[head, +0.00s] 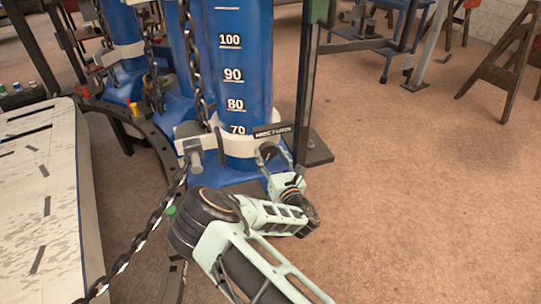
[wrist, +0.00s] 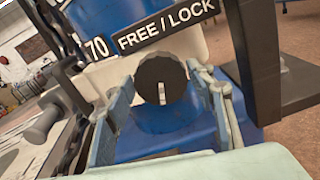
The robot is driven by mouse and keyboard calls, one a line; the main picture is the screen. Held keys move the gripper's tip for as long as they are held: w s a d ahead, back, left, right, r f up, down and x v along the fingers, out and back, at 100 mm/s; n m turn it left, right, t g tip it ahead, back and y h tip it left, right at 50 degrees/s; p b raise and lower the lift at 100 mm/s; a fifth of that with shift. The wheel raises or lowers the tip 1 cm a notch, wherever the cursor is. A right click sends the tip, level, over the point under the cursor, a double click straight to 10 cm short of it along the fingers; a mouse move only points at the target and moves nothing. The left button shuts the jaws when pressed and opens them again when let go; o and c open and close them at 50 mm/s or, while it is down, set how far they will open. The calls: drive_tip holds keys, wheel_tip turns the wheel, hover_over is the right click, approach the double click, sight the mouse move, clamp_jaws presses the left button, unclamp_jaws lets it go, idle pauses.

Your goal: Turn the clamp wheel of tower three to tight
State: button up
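A round black knob (wrist: 161,80) with a white pointer line sits on the pale clamp band (head: 240,161) of the front blue tower (head: 238,70). The line points down, away from the label plate (wrist: 167,27), which reads "FREE / LOCK"; no "tight" mark shows. In the head view the knob (head: 268,151) is partly covered by my gripper (head: 277,167). In the wrist view my gripper (wrist: 160,90) is open, one finger on each side of the knob. The finger gaps look narrow; I cannot tell whether either finger touches it.
A dark upright post (head: 306,90) stands just right of the knob. A chain (head: 150,225) and a grey bolt (head: 195,157) are to the left, beside a pale panel (head: 40,190). Open brown floor (head: 430,190) lies to the right.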

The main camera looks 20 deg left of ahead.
drive_tip(key=c, duration=0.7)
